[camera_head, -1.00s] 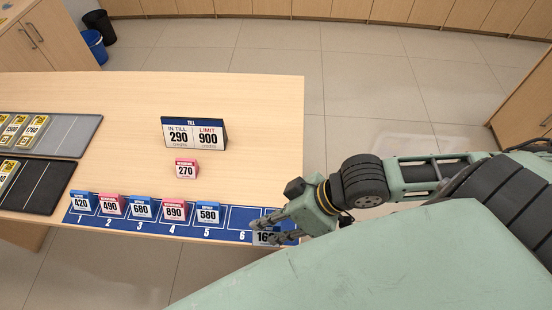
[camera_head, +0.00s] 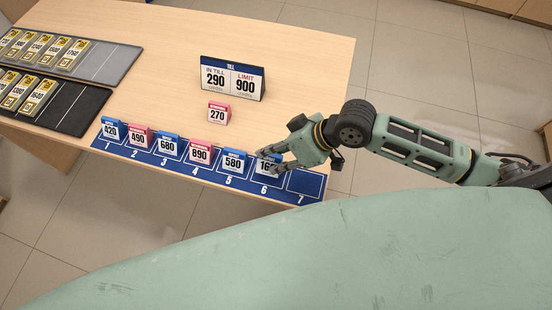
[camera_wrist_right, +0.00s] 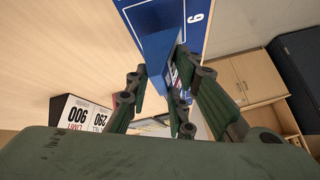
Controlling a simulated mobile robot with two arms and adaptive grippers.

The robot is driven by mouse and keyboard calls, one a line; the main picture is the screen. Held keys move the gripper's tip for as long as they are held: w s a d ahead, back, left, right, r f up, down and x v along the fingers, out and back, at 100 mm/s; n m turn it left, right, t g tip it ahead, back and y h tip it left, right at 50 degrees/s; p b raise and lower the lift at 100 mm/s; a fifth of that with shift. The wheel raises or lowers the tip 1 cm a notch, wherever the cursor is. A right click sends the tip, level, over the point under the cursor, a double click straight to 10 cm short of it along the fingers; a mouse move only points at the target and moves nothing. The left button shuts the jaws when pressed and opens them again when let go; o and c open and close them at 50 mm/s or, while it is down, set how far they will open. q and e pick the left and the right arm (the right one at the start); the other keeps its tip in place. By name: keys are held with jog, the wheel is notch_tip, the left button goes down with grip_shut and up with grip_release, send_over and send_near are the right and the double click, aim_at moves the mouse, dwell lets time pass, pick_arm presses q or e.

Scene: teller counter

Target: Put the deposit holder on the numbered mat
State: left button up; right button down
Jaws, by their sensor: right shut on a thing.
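My right gripper (camera_head: 270,158) is shut on a blue deposit holder (camera_head: 267,168) whose white face reads 160-something, its last digit partly hidden by a finger. The holder is upright at space 6 of the blue numbered mat (camera_head: 306,184); I cannot tell whether its base touches the mat. In the right wrist view the fingers (camera_wrist_right: 155,100) lie on either side of the blue holder (camera_wrist_right: 157,45), and a mat numeral shows beside it. Space 7 is empty. My left gripper is not in view.
Holders 420 (camera_head: 110,130), 490 (camera_head: 139,136), 680 (camera_head: 167,147), 890 (camera_head: 199,152) and 580 (camera_head: 234,162) stand on spaces 1 to 5. Behind are a pink 270 holder (camera_head: 218,113) and the till sign (camera_head: 232,78). Grey (camera_head: 120,62) and black (camera_head: 90,108) trays lie left.

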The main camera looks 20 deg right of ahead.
aim_at(276, 162)
jog(key=shift+f, duration=1.55)
jog(key=shift+s+f, duration=0.1)
jog(key=shift+f, duration=0.05)
jog(key=c, duration=1.5)
grip_release()
jog(key=shift+c, duration=0.2)
jog(key=shift+r, duration=0.25)
jog(key=v, duration=1.2)
